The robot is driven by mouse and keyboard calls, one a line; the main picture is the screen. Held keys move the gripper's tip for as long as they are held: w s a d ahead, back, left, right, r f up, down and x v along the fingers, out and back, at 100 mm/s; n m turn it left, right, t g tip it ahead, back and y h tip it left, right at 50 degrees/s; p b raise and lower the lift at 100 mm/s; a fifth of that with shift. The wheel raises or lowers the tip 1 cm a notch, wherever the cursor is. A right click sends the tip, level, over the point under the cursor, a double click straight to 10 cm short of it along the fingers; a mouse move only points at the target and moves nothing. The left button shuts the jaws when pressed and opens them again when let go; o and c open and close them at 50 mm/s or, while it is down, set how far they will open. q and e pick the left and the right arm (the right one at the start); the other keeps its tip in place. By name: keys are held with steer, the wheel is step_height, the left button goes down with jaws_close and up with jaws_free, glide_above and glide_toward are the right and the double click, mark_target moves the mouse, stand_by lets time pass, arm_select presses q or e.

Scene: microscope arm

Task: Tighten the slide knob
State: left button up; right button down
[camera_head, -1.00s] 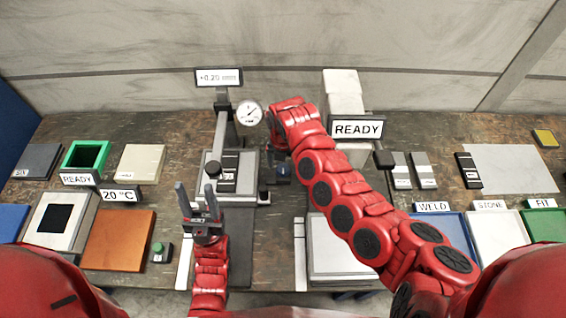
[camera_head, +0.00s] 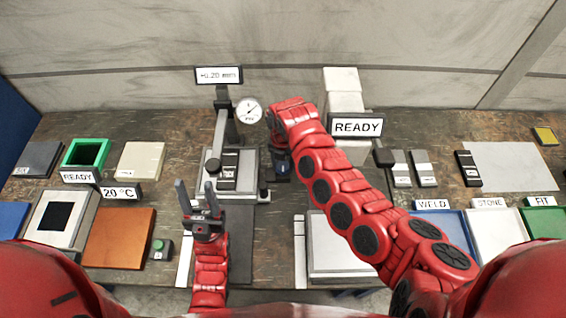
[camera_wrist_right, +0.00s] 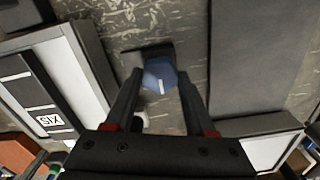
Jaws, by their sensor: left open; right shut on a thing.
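The blue knob (camera_wrist_right: 158,76) with a white pointer line sits between my right gripper's fingers (camera_wrist_right: 161,85) in the right wrist view. The fingers close on its two sides. In the head view my right gripper (camera_head: 281,148) reaches down to the right of the microscope stand (camera_head: 220,135), and the knob is mostly hidden there. A labelled dark block (camera_head: 228,172) lies on the grey stage (camera_head: 247,178). A round dial (camera_head: 249,110) and a display (camera_head: 218,75) stand at the back. My left gripper (camera_head: 194,196) is open and empty in front of the stage's left side.
A READY sign (camera_head: 357,127) stands in front of white blocks right of my right gripper. Trays marked WELD, STONE and FIT lie at the right. A green box (camera_head: 86,154), an orange plate (camera_head: 120,238) and a green button (camera_head: 159,251) are at the left.

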steer(key=shift+w+d+m, duration=0.1)
steer(key=shift+d+m, duration=0.05)
steer(key=shift+m, duration=0.75)
steer(key=m+b, duration=0.1)
steer(key=m, duration=0.1)
steer(key=shift+m, duration=0.4)
steer(key=m, duration=0.6)
steer(key=shift+b, duration=0.4)
steer(key=m, duration=0.6)
steer(key=shift+r+m, duration=0.1)
steer(key=shift+m, duration=0.3)
steer(key=m, duration=0.5)
steer(key=shift+m, duration=0.3)
steer(key=shift+c, duration=1.2)
jaws_free()
